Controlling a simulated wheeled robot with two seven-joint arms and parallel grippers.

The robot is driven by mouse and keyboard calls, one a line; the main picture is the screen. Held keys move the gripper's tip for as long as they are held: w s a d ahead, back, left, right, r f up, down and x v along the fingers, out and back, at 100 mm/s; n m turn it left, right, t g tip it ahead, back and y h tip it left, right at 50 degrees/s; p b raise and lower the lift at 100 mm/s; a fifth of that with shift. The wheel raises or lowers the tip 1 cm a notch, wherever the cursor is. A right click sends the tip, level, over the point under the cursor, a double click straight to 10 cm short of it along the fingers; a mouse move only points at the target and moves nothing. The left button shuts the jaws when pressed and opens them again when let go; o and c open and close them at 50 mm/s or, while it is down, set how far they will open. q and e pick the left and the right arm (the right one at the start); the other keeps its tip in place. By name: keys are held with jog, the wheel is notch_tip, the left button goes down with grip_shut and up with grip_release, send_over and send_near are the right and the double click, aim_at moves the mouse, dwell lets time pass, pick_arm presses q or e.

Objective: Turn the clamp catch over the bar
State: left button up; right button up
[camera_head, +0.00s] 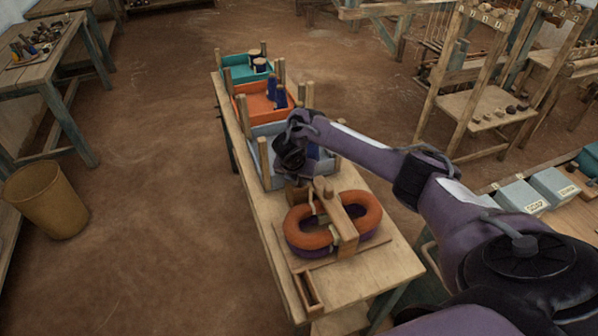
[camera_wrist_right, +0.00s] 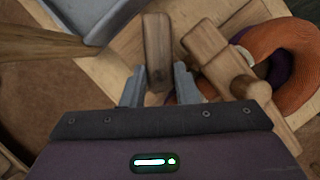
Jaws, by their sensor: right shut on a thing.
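A wooden clamp bar (camera_head: 341,226) lies across an orange and purple yarn ring (camera_head: 297,240) on the narrow bench. In the right wrist view the bar (camera_wrist_right: 214,56) is on the right, beside the yarn ring (camera_wrist_right: 285,40). My right gripper (camera_head: 300,180) is at the bar's far end, pointing down. In the right wrist view my right gripper (camera_wrist_right: 160,84) has its two grey fingers on either side of a wooden catch (camera_wrist_right: 158,45), shut on it. The catch stands beside the bar, not across it in this view. My left gripper is not in view.
Behind the clamp on the bench (camera_head: 378,272) stand a grey-blue tray (camera_head: 262,160), an orange tray (camera_head: 254,104) and a teal tray (camera_head: 236,72), with wooden posts around them. A small wooden box (camera_head: 308,292) sits at the near left.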

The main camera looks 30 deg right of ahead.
jog(key=m, duration=0.1)
jog(key=m+g+p, duration=0.1)
jog(key=m, duration=0.1)
jog(key=shift+w+a+r+h+p, duration=0.1)
jog(key=shift+w+r+h+p, duration=0.1)
jog(key=shift+h+p, duration=0.1)
jog(key=m+g, duration=0.1)
jog(key=m, duration=0.1)
jog(key=shift+m+p, duration=0.3)
jog(key=shift+p, duration=0.05)
jog(key=shift+w+f+m+g, duration=0.15)
jog(key=shift+m+g, duration=0.25)
jog(key=shift+m, duration=0.8)
jog(key=shift+m+g+b, duration=0.45)
jog(key=shift+m+g, duration=0.05)
jog(key=shift+m, duration=0.7)
jog(key=o, duration=1)
jog(key=v, duration=0.7)
jog(key=shift+a+r+p, duration=0.2)
jog(key=shift+r+p, duration=0.15)
